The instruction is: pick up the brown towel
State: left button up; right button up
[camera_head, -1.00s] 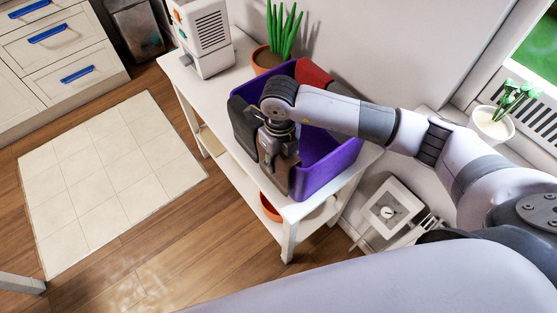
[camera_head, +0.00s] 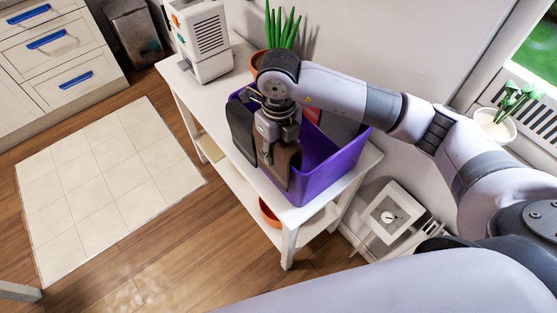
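A brown towel (camera_head: 289,168) hangs over the near side of a purple bin (camera_head: 325,178), which stands on a white shelf table. My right gripper (camera_head: 268,150) points down at the towel's upper left part, at the bin's near rim. Its fingers overlap the towel in the picture. I cannot tell whether they are closed on the cloth. A dark grey cloth (camera_head: 241,128) hangs over the bin's left side, close to the gripper. A red cloth (camera_head: 312,112) shows behind my wrist, partly hidden. My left gripper is not in view.
On the white table (camera_head: 205,93) stand a white appliance (camera_head: 205,45) and a potted green plant (camera_head: 281,28) behind the bin. An orange bowl (camera_head: 268,214) is on the lower shelf. Another potted plant (camera_head: 497,122) is at the right. Floor left of the table is clear.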

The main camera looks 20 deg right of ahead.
notch_tip(320, 180, up, 14)
jog(key=shift+f+b, duration=0.1)
jog(key=shift+b, duration=0.55)
